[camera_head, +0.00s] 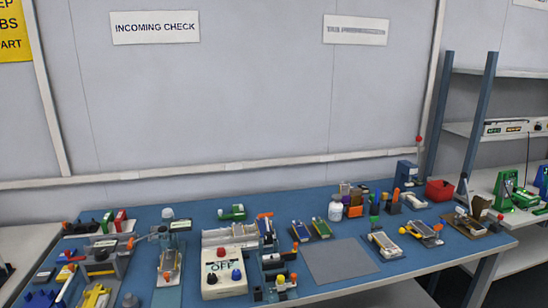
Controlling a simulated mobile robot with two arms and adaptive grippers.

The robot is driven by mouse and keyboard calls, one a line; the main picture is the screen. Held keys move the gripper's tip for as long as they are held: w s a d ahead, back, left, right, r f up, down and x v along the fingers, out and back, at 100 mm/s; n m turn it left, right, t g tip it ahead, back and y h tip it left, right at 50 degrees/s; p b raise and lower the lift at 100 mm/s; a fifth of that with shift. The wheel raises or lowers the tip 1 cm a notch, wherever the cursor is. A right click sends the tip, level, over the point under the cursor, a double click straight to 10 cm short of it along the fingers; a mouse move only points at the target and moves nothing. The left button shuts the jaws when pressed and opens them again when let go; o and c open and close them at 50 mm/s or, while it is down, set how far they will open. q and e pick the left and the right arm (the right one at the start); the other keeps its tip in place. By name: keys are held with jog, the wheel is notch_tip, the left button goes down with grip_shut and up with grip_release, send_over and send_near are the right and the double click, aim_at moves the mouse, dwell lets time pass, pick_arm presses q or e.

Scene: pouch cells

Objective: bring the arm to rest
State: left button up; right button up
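Neither of my arms and neither gripper shows in the head view. The blue workbench (340,288) stands ahead with several devices on it. A white box marked OFF (224,270) with coloured knobs sits at the middle front. A blue fixture with orange and yellow parts (272,255) stands just right of it. A flat grey plate (340,261) lies bare to the right of that fixture. I cannot tell whether any pouch cell is in the fixtures.
Fixtures and small parts crowd the bench's left end. Bottles (335,208), a red bin (439,190) and clamped trays (384,244) fill its right half. A shelf rack (500,128) and another table with green devices (506,190) stand at right.

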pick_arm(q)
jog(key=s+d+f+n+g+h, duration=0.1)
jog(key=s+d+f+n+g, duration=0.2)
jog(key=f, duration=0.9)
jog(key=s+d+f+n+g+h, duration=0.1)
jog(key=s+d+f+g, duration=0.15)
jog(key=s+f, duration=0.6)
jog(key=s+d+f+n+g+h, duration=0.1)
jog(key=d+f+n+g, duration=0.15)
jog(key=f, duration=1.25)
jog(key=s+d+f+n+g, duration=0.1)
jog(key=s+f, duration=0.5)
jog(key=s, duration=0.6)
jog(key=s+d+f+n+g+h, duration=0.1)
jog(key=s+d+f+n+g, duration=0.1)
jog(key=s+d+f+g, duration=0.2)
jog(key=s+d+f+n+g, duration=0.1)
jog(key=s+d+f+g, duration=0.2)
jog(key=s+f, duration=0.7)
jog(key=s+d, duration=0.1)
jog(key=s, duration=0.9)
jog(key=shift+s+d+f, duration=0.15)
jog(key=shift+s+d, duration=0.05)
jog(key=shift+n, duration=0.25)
